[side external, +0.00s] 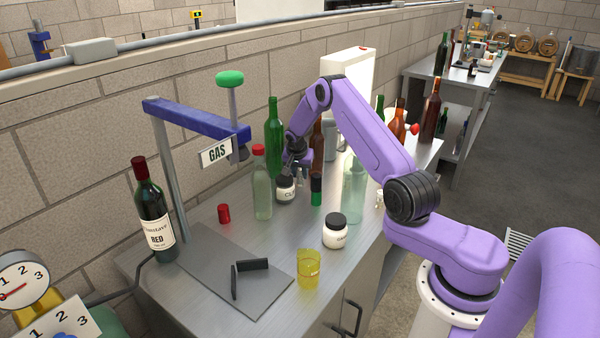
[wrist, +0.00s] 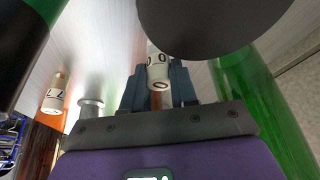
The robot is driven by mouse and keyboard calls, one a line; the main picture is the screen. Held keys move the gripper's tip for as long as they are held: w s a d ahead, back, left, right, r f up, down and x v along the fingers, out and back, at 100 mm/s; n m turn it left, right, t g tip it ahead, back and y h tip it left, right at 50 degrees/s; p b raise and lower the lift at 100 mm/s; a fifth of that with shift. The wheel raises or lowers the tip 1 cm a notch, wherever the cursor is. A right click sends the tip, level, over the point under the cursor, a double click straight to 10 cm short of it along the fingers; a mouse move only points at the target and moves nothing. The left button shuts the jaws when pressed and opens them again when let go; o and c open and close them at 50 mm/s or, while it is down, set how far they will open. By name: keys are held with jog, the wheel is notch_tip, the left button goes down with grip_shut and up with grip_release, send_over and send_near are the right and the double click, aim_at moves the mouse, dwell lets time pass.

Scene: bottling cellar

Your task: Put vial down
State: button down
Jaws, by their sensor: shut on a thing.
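In the wrist view, my gripper (wrist: 158,82) is shut on a small white vial (wrist: 157,68) with dark round marks. Its fingers sit on both sides of the vial. Whether the vial touches the bench cannot be told. In the side view, my gripper (side external: 298,166) is low over the metal bench (side external: 205,270), just behind a black-lidded white jar (side external: 286,190). The held vial is not clearly visible there.
A large dark disc (wrist: 210,22) is close beside the held vial. A tall green bottle (side external: 274,138) and a clear bottle (side external: 262,185) stand near my gripper, with a black-and-green cylinder (side external: 316,192) to its right. A white jar (side external: 335,234) and yellow beaker (side external: 309,268) are nearer the front.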

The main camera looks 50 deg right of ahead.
jog(key=shift+f, duration=0.1)
jog(key=c, duration=0.9)
grip_release()
jog(key=v, duration=1.2)
